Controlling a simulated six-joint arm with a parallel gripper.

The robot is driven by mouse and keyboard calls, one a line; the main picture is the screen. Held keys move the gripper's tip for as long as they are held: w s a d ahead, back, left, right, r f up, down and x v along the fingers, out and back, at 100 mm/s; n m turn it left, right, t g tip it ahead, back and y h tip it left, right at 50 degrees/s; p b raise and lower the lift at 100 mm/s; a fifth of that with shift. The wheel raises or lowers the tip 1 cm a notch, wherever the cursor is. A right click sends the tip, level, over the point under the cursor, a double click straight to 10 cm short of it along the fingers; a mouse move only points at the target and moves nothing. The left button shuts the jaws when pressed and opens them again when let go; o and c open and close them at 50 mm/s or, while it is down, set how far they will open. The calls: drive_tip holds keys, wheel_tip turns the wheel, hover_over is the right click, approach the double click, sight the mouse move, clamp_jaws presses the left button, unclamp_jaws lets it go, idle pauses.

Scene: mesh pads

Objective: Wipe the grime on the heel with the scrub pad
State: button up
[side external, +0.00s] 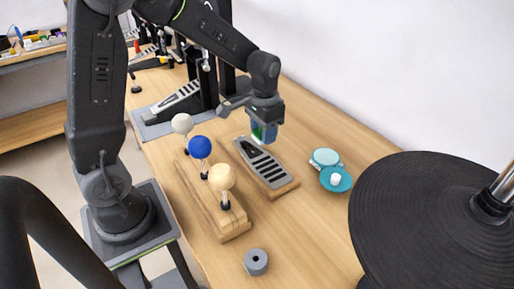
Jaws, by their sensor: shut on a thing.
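My gripper (264,132) is above the far end of a grey pedal footboard (265,163) with black slots, which lies on a wooden base (286,188). It is shut on a small blue-green block, which looks like the scrub pad (257,131); the fingers hide part of it. I cannot tell whether the pad touches the footboard. The heel seems to be the footboard's near end (276,180). Grime on it is too small to tell from the dark slots.
A wooden stand (222,220) with white, blue and cream ball-headed mallets is left of the footboard. Two teal round items (326,157) and a black cymbal-like disc (430,220) are right. A grey roll (256,262) lies in front. Another pedal (178,98) stands behind.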

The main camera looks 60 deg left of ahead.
hover_over(241, 140)
drive_tip(key=shift+d+f, duration=0.15)
drive_tip(key=shift+f, duration=3.35)
drive_tip(key=shift+d+f, duration=0.45)
drive_tip(key=shift+f, duration=0.25)
drive_tip(key=shift+c, duration=0.4)
drive_tip(key=shift+d, duration=3.35)
drive_tip(key=shift+a, duration=3.9)
wheel_tip(241, 140, up, 8)
drive_tip(key=shift+r, duration=0.15)
